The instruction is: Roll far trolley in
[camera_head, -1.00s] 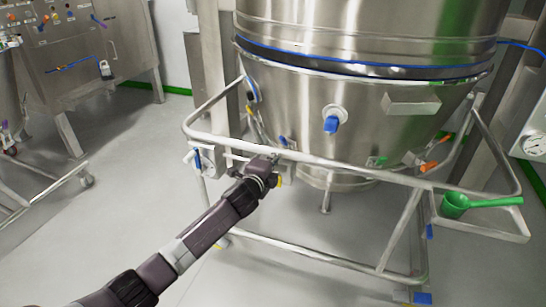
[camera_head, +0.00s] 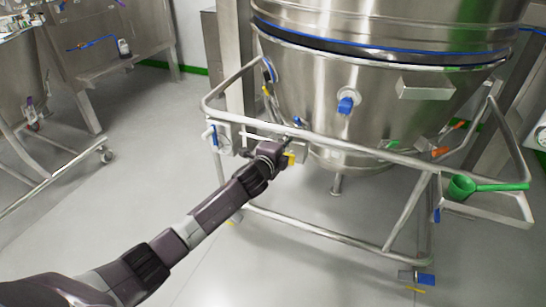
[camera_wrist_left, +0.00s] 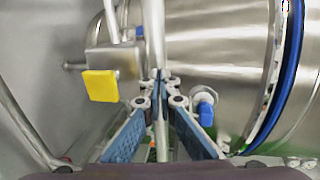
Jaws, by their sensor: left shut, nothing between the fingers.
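A steel trolley (camera_head: 400,158) with a tubular frame and a curved front rail carries a large steel bowl (camera_head: 310,80). My left gripper (camera_head: 287,143) is at the front rail, left of its middle. In the left wrist view its fingertips (camera_wrist_left: 160,76) meet in front of or against the rail (camera_wrist_left: 153,35), with nothing held between them; I cannot tell whether they touch it. The bowl's side (camera_wrist_left: 225,50) fills the upper right there. The right gripper is not in view.
Another wheeled steel frame (camera_head: 62,168) stands at the left, by a steel cabinet (camera_head: 95,50). A green scoop (camera_head: 465,188) lies on the trolley's right-hand tray. A caster with a blue part (camera_head: 420,278) is at the trolley's front right foot. Grey floor (camera_head: 140,190) is clear between the frames.

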